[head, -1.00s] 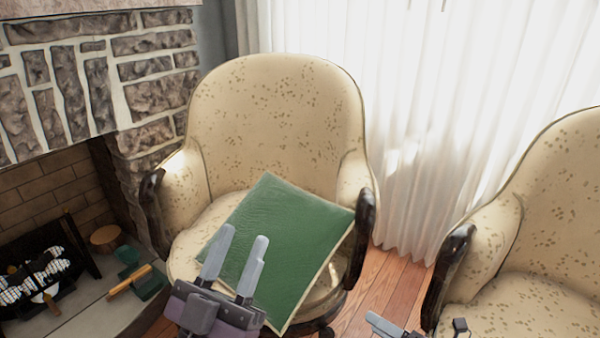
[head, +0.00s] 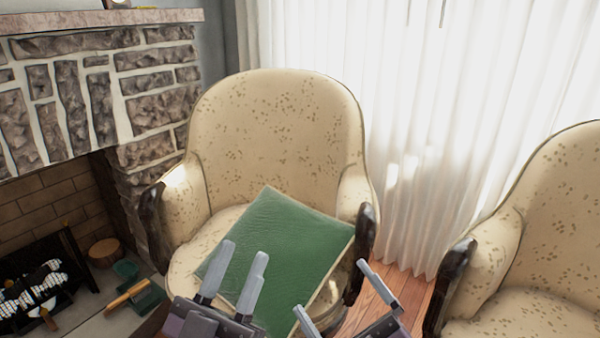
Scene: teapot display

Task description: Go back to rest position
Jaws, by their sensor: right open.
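My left gripper (head: 244,250) is at the lower middle of the head view, in front of the green cushion. Its two grey fingers point up and stand apart with nothing visible between them. My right gripper (head: 329,286) is to its right at the bottom edge, its fingers spread wide and empty. The green cushion (head: 290,240) leans tilted on the seat of a cream spotted armchair (head: 275,125). The gripper fingers overlap the cushion's lower part in the picture; I cannot tell how far they are from it.
A second armchair (head: 560,220) stands at the right. A stone fireplace (head: 100,95) is at the left, with a log stump (head: 105,252) and small tools on its hearth. White curtains (head: 430,120) hang behind. A strip of wooden floor (head: 410,290) shows between the chairs.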

